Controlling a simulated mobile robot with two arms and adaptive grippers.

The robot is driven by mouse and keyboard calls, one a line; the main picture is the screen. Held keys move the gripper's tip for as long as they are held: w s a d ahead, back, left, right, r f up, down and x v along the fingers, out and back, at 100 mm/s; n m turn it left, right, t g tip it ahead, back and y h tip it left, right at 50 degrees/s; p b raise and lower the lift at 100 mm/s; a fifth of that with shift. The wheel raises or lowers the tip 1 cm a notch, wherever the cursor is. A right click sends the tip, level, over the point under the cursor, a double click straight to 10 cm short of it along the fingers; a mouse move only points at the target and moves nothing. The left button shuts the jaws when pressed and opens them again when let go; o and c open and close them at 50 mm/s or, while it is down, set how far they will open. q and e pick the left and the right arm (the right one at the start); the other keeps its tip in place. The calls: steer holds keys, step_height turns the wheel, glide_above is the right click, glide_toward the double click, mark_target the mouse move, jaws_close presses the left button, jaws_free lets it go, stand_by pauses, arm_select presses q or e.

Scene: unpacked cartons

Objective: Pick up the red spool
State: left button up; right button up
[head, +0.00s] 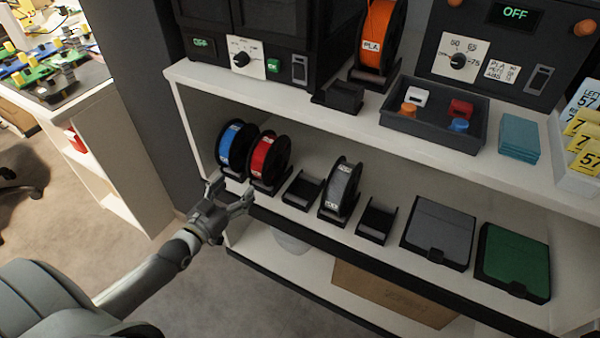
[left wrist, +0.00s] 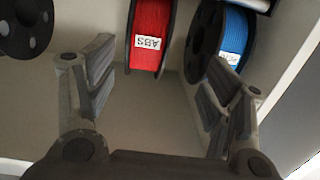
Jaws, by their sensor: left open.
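The red spool (head: 267,157) has black flanges and a white label. It stands upright in a black holder on the middle shelf, just right of the blue spool (head: 234,146). My left gripper (head: 230,187) is open and empty at the shelf's front edge, in front of these two spools. In the left wrist view the red spool (left wrist: 150,45) shows its "ABS" label beyond and between the open fingers (left wrist: 155,95), apart from them. The blue spool (left wrist: 232,42) stands beyond the right finger there. My right gripper is not in view.
Right of the red spool are an empty black holder (head: 302,188), a grey spool (head: 341,187), another empty holder (head: 376,220), a grey case (head: 438,232) and a green case (head: 513,260). The upper shelf (head: 330,118) overhangs the spools. A dark spool (left wrist: 27,25) shows at the wrist view's left.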

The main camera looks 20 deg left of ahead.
mark_target(257, 163)
arm_select(q)
steer(key=shift+t+h, duration=0.3)
steer(key=shift+t, duration=0.1)
steer(key=w, duration=0.2)
steer(key=w+d+r, duration=0.1)
steer(key=w+r+b, duration=0.1)
steer(key=w, duration=0.1)
steer(key=shift+w+d, duration=0.35)
steer(key=shift+d, duration=0.05)
steer(key=shift+w+d+b, duration=0.1)
steer(key=shift+w+b, duration=0.25)
steer(key=shift+w, duration=0.6)
steer(key=shift+w+d+f+b, duration=0.15)
steer(key=shift+w+b, duration=0.45)
steer(key=shift+w, duration=1.5)
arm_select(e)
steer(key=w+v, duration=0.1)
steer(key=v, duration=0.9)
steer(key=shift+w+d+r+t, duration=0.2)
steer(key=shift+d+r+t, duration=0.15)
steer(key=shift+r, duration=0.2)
arm_select(q)
steer(key=c, duration=1.3)
steer(key=shift+c, duration=0.9)
steer(key=shift+r, duration=0.2)
steer(key=shift+r, duration=0.1)
